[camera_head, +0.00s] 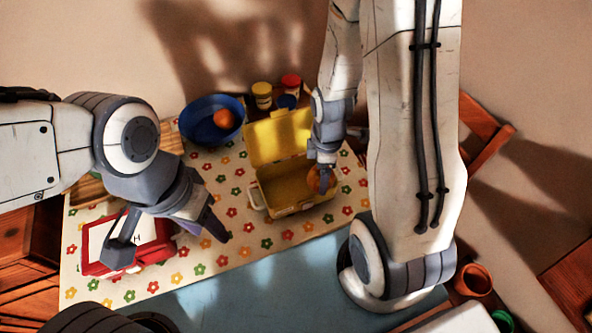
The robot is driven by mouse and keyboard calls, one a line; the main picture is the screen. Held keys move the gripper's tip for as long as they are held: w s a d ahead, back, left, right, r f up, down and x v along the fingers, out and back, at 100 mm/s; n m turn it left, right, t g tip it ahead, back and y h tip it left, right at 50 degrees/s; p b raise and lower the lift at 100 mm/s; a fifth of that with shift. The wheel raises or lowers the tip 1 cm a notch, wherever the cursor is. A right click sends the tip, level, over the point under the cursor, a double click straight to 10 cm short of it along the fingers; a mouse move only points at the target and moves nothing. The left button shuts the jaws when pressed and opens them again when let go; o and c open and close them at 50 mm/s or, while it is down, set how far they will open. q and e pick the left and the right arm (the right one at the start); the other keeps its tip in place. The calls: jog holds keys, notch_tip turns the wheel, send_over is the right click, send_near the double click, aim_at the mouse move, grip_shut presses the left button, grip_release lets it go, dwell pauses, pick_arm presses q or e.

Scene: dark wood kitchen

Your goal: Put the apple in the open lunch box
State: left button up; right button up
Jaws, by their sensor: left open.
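The yellow lunch box (268,190) stands open on the flowered cloth, its lid (272,138) raised at the back. A round orange-red fruit, seemingly the apple (315,184), shows at the right end of the box. My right gripper (325,173) is right over this fruit and partly covers it; I cannot tell whether its fingers grip it or whether the fruit rests on the box. My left gripper (172,244) is open and empty, over the red-rimmed white board at the left, apart from the lunch box.
A blue bowl (196,128) with an orange fruit (224,118) stands behind left. Jars with yellow (262,91) and red (291,82) lids stand behind the box. The red-rimmed board (90,240) lies front left. A brown pot (473,280) is front right. The cloth before the box is clear.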

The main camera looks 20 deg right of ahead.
jog(key=w+a+f, duration=0.1)
jog(key=w, duration=0.1)
jog(key=w+a+f, duration=0.3)
jog(key=shift+w+a+f+p, duration=0.25)
jog(key=shift+w+f+p, duration=0.15)
jog(key=shift+f, duration=2.05)
jog(key=shift+f, duration=0.15)
jog(key=o, duration=1.3)
jog(key=shift+c, duration=0.2)
